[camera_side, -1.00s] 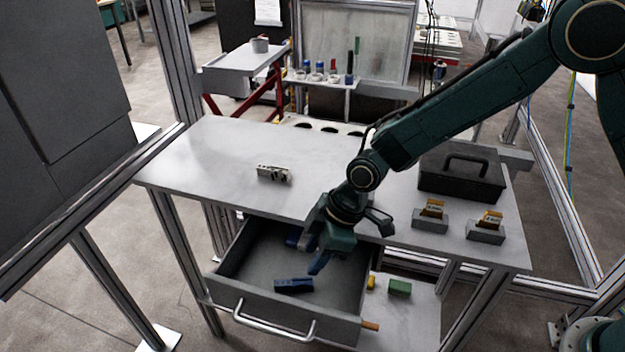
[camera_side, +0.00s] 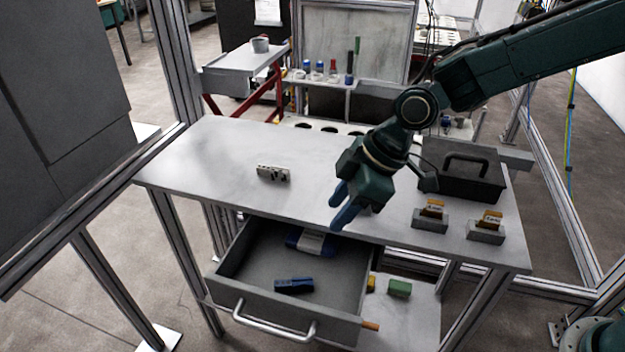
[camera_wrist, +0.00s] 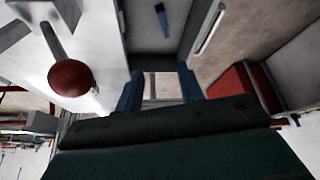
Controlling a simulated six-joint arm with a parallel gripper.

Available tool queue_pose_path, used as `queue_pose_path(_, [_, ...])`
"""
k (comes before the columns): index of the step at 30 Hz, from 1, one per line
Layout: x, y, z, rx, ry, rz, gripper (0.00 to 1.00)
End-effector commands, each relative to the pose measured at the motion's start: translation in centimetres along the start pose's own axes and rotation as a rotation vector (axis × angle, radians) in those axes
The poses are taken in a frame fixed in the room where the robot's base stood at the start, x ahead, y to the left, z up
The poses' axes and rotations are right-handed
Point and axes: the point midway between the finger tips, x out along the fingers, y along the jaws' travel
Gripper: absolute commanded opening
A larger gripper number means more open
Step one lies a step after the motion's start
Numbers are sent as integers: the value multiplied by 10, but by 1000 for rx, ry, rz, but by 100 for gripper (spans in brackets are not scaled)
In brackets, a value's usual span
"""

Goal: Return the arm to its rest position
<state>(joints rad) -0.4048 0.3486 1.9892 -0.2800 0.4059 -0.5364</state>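My gripper (camera_side: 345,208) is above the front edge of the grey table (camera_side: 225,160), over the back of the open drawer (camera_side: 340,280), tilted down to the left. In the wrist view its two blue fingers (camera_wrist: 159,88) stand apart with nothing between them. A dark blue block (camera_side: 293,285) lies in the drawer and also shows at the top of the wrist view (camera_wrist: 161,20). A blue and white item (camera_side: 310,243) lies at the back of the drawer, partly hidden by the tabletop.
A metal block (camera_side: 273,173) sits on the table. A black case (camera_side: 465,185) and two grey holders (camera_side: 430,222) (camera_side: 486,234) with yellow pieces stand at the right. Green (camera_side: 399,288) and yellow pieces lie on the lower shelf. A dark red knob (camera_wrist: 70,78) shows in the wrist view.

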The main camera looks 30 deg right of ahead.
Motion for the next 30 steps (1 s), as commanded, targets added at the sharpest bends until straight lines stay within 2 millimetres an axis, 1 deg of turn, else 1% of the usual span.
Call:
queue_pose_path(1, [-15, 3, 5, 28, -1, 19, 38])
queue_pose_path(3, [-32, 6, 12, 65, -5, 41, 38])
queue_pose_path(8, [-70, 10, 32, 154, -15, 89, 38])
queue_pose_path(14, [-116, 10, 60, 277, -23, 153, 38])
queue_pose_path(21, [-167, 0, 100, 435, -27, 232, 38])
queue_pose_path(26, [-195, -12, 128, 544, -25, 284, 38])
queue_pose_path(30, [-215, -25, 152, 642, -21, 327, 38])
